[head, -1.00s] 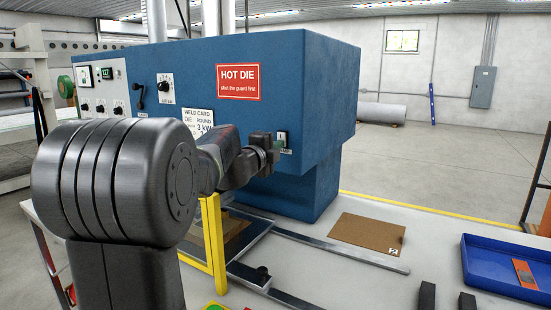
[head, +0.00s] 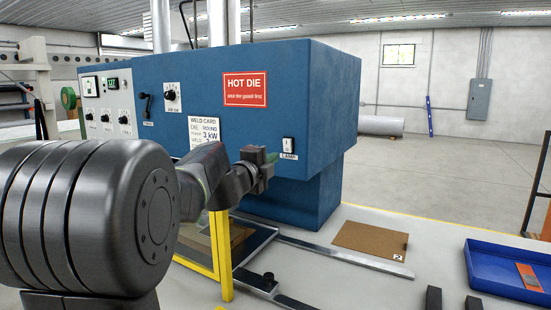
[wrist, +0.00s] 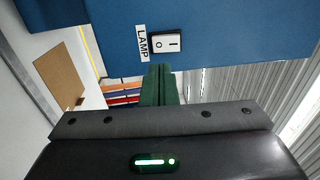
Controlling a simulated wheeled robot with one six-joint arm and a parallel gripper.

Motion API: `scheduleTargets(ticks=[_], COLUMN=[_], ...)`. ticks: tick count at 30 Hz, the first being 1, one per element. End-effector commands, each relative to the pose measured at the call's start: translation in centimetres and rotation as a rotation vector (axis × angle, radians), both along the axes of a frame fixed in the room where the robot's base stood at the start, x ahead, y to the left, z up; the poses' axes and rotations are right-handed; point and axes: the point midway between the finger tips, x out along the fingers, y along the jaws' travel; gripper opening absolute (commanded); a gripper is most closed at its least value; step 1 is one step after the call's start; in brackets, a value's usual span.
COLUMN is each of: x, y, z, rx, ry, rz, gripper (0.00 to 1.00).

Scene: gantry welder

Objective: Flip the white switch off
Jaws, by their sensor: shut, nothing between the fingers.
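The white switch (head: 289,144) is a small rocker on the front of the blue machine, above a LAMP label. In the wrist view the white switch (wrist: 166,44) shows a circle mark on the side near the label and a bar mark on the other. I cannot tell which side is pressed in. My gripper (head: 274,158) is shut and empty, just left of and below the switch in the head view. Its green fingers (wrist: 158,82) point toward the panel, with their tips just below the switch in the wrist view. A gap to the switch shows.
The blue machine (head: 300,75) also carries a black lever (head: 146,105), knobs and a red HOT DIE sign (head: 246,89). A yellow guard frame (head: 221,258) stands below my arm. A brown board (head: 371,239) and a blue tray (head: 500,273) lie on the table to the right.

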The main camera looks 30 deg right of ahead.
Motion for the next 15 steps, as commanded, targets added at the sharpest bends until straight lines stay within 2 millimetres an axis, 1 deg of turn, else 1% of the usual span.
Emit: scheduleTargets(ticks=[1, 9, 12, 15], x=[-0.4, -2.5, -2.9, -3.2], y=[0.9, 4.9, 5.7, 6.2], z=[-0.2, -0.6, -0.7, -0.8], rx=[0.0, 0.001, 0.001, 0.001], ry=[-0.001, -0.002, 0.0, 0.0], rz=[0.002, 0.002, 0.002, 0.001], gripper=[0.0, 0.0, 0.0, 0.0])
